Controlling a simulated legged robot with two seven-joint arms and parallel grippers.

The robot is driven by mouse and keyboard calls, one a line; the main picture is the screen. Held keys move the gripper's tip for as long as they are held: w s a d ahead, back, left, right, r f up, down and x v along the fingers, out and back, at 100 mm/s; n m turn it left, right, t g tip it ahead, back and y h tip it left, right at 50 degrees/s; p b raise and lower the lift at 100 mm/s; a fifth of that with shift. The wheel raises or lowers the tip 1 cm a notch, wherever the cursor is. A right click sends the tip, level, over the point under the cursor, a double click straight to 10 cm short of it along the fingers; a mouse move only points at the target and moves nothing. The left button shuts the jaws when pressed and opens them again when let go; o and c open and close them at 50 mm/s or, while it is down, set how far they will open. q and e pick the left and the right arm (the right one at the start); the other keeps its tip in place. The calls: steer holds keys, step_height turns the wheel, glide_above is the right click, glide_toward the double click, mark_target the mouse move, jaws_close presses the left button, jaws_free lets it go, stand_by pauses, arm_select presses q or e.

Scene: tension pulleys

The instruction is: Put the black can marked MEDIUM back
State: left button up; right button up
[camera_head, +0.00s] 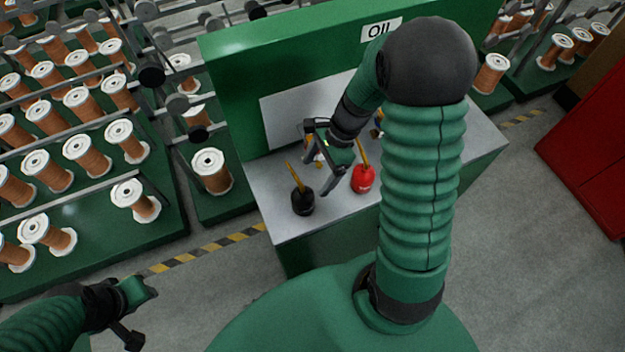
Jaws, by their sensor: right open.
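A black can (302,203) with a yellow-orange spout stands upright on the grey top of the oil bench (282,226), near its front left. Any marking on it is too small to read. A red can (363,180) with a similar spout stands to its right. My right gripper (323,178) is open and empty, above the bench between the two cans and a little behind the black one. Its arm hides part of the bench's right side. My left gripper (140,312) is low at the left, away from the bench; its jaw opening is unclear.
The bench has a green back panel with an OIL sign (381,29). Small yellow items show partly behind my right gripper. Racks of copper-coloured spools (88,155) stand at the left, more at the upper right. A red cabinet (590,150) is at the right. The floor in front is clear.

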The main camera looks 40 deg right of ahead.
steer(key=s+a+r+n+t+h, duration=0.1)
steer(key=s+a+r+n+h, duration=0.2)
steer(key=a+n, duration=0.6)
steer(key=n+h, duration=0.1)
steer(key=n, duration=1)
steer(key=shift+r+n+t, duration=0.3)
steer(key=shift+n, duration=0.1)
steer(key=shift+s+a+r, duration=0.1)
steer(key=shift+a, duration=0.1)
steer(key=shift+d, duration=0.1)
